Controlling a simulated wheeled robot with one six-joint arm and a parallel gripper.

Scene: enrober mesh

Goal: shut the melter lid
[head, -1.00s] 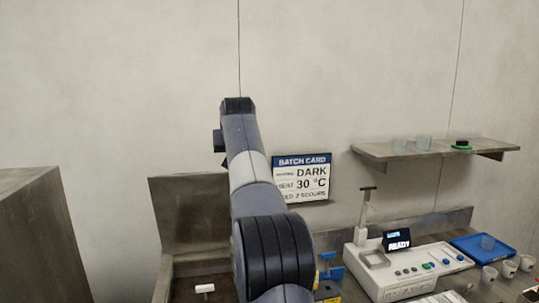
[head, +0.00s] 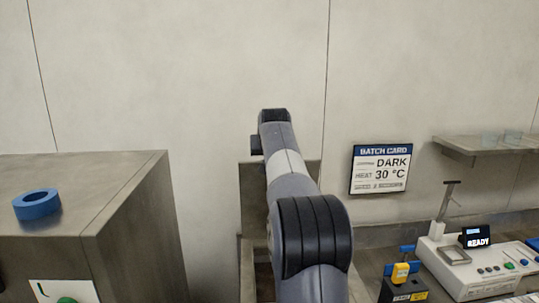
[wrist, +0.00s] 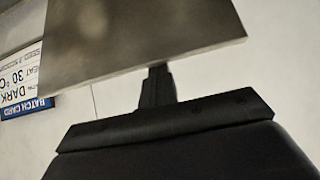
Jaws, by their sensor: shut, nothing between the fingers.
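The melter lid (head: 252,200) is a flat grey-brown panel standing upright at the back of the melter (head: 246,268). My arm hides much of both in the head view. In the wrist view the lid (wrist: 140,38) fills the upper middle as a broad plate with its edge close to my fingers. My gripper (wrist: 158,72) shows there as black fingers closed together, with nothing held. The fingertips overlap the plate's edge in the picture; I cannot tell whether they touch it. In the head view my gripper is hidden behind the arm.
A tall cabinet (head: 120,200) with a blue ring (head: 37,204) on top stands at left. At right are a yellow-and-black block (head: 402,285), a white machine (head: 470,262) reading READY, and a wall shelf (head: 490,146). A batch card (head: 381,169) hangs on the wall.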

